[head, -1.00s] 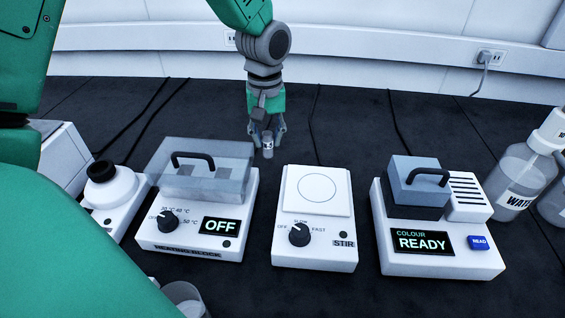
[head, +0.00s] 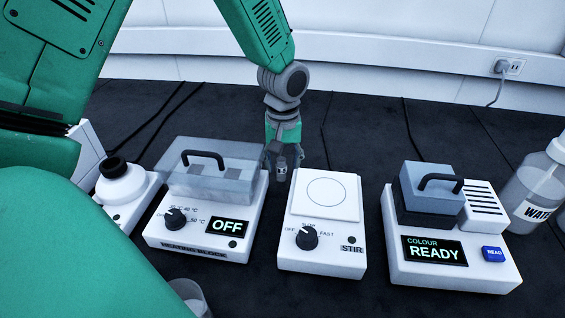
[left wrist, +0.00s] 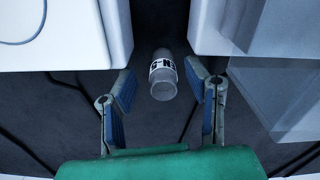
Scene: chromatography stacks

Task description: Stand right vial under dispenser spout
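A small clear vial (head: 282,169) with a white label is in the gap between the heating block and the stirrer. In the left wrist view the vial (left wrist: 163,78) is seen from above, mouth towards me; the label cannot be read fully. My left gripper (head: 283,160) points down at the vial. Its blue-padded fingers (left wrist: 162,80) are spread on both sides of it, with dark bench visible between each finger and the glass. Whether the vial's base touches the bench is hard to tell. No dispenser spout is in view. My right gripper is not in view.
The heating block (head: 160,232) reads OFF and has a clear lid. The stirrer (head: 320,259) stands right of it, then the colour reader (head: 400,272), which reads READY. A water bottle (head: 535,185) is at far right. Cables cross the bench behind.

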